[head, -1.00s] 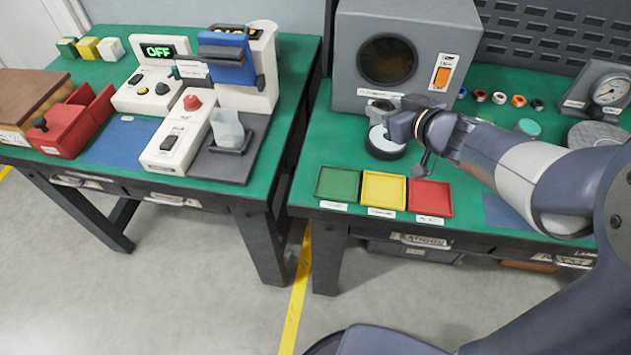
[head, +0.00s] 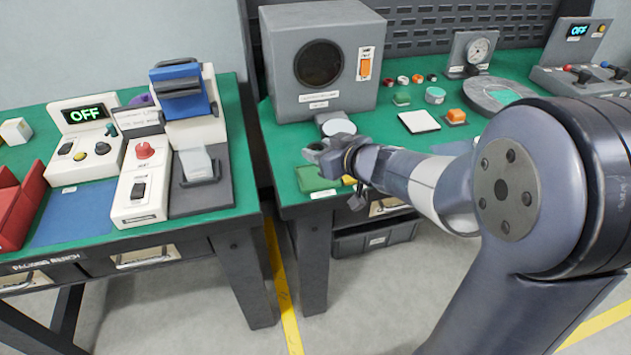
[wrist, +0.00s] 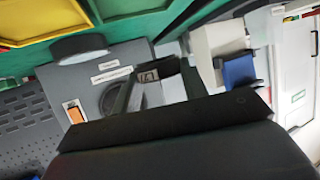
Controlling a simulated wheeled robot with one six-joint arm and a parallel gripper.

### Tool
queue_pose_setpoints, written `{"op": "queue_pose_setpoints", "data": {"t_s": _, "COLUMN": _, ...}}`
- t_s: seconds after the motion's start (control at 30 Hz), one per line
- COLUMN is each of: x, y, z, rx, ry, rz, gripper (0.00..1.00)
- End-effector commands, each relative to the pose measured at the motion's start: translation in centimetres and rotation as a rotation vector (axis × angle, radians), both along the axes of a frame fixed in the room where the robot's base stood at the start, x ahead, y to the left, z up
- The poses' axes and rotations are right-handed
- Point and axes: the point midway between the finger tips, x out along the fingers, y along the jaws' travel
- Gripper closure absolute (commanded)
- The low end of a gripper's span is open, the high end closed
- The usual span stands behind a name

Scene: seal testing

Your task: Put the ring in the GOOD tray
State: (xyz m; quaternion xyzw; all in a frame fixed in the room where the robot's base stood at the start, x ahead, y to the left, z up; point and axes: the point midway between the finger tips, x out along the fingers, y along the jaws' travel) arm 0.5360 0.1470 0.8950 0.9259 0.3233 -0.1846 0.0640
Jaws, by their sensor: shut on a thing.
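My gripper (head: 316,150) is shut, just above the back edge of the green tray (head: 312,181). The ring in its jaws is too small and hidden to make out in either view. The green tray, with a white label too small to read, sits at the front left of the right bench; it also shows at the top of the wrist view (wrist: 125,7). The yellow tray (head: 349,180) beside it is mostly hidden by my wrist, but shows in the wrist view (wrist: 45,18). The red tray is hidden behind my arm in the head view.
A round white-topped stand (head: 339,127) is close behind my gripper, before the grey box (head: 322,60) with an orange switch. Small coloured rings (head: 403,80) lie farther back. A gap separates this bench from the left bench with the blue-headed machine (head: 182,92).

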Motion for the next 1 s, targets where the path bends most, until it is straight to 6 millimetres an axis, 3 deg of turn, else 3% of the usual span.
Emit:
{"op": "queue_pose_setpoints", "data": {"t_s": 0.03, "x": 0.0, "y": 0.0, "z": -1.4, "rx": 0.0, "ry": 0.001, "rz": 0.001, "gripper": 0.84}}
{"op": "queue_pose_setpoints", "data": {"t_s": 0.33, "x": 0.0, "y": 0.1, "z": -3.4, "rx": 0.001, "ry": 0.0, "rz": 0.002, "gripper": 0.84}}
{"op": "queue_pose_setpoints", "data": {"t_s": 0.53, "x": 0.0, "y": 0.0, "z": -6.2, "rx": 0.0, "ry": 0.002, "rz": 0.001, "gripper": 0.84}}
{"op": "queue_pose_setpoints", "data": {"t_s": 0.97, "x": 0.0, "y": 0.1, "z": -6.6, "rx": 0.0, "ry": 0.0, "rz": 0.001, "gripper": 0.84}}
{"op": "queue_pose_setpoints", "data": {"t_s": 1.0, "x": 0.0, "y": 0.1, "z": -6.5, "rx": 0.0, "ry": -0.001, "rz": 0.001, "gripper": 0.56}}
